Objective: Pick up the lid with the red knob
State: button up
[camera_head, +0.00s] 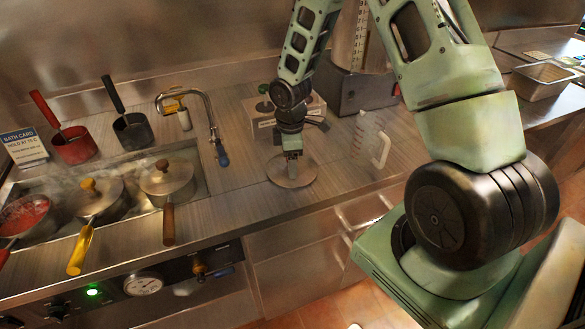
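A round flat metal lid (291,177) lies on the steel counter, left of the clear jug. My gripper (292,157) points straight down over its middle, and its fingertips are at or just above the lid. The fingers hide the lid's knob, so I cannot see its colour or whether they are closed on it.
A clear measuring jug (364,138) stands close to the right of the lid. A box with a green knob (265,104) and a grey machine (357,91) are behind my gripper. A tap (208,112) and a red-handled pot (73,145) are at left. Bare counter lies left of the lid.

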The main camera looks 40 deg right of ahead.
jog(key=shift+s+f, duration=0.15)
jog(key=shift+f, duration=0.05)
jog(key=c, duration=0.5)
jog(key=shift+f, duration=0.1)
jog(key=shift+c, duration=0.6)
